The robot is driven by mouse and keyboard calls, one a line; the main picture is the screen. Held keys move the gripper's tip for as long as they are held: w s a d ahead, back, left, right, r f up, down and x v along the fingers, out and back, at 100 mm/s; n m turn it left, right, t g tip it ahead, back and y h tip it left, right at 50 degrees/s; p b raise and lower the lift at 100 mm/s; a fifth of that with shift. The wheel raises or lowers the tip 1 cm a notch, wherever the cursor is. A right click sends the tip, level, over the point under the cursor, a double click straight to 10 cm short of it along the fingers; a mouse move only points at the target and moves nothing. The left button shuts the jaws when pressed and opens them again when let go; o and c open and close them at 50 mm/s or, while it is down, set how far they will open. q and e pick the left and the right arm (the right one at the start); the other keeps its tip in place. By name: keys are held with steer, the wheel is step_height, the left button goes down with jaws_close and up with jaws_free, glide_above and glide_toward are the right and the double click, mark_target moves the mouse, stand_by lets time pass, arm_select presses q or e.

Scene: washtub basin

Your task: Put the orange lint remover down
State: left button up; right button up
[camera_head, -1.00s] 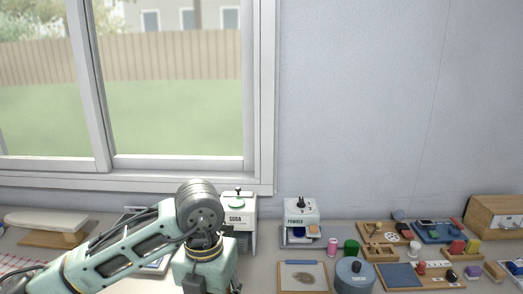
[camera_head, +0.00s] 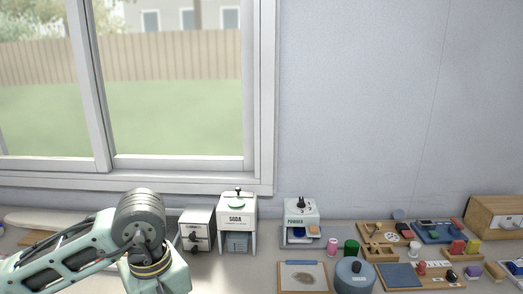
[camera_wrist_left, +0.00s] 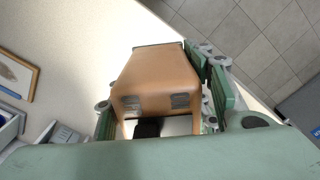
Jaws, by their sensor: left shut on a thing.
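The orange lint remover (camera_wrist_left: 155,75) is a tan-orange tapered block with two grey patches on its near face. It fills the middle of the left wrist view. My left gripper (camera_wrist_left: 166,104) is shut on it, with green and grey finger links on both sides. Pale counter shows around the block, but I cannot tell whether the block touches it. In the head view my left arm (camera_head: 143,222) comes in at the lower left; its fingers and the lint remover are out of sight below the frame. My right gripper is not in view.
A soda dispenser (camera_head: 236,219), a small white drawer unit (camera_head: 197,230) and a powder dispenser (camera_head: 301,211) stand along the wall. A framed board (camera_head: 283,282) and a blue round tub (camera_head: 354,274) are right of centre. Tiled floor (camera_wrist_left: 270,45) lies beyond the counter edge.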

arm_select(q)
steer(key=m, duration=0.2)
steer(key=s+a+m, duration=0.1)
steer(key=m, duration=0.2)
steer(key=a+m, duration=0.1)
steer(key=m, duration=0.1)
steer(key=shift+s+r+m, duration=0.1)
steer(key=shift+s+m, duration=0.2)
steer(key=shift+s, duration=0.05)
steer(key=s+f, duration=0.4)
steer(key=f, duration=0.1)
steer(key=shift+s+m, duration=0.15)
steer(key=shift+m, duration=0.15)
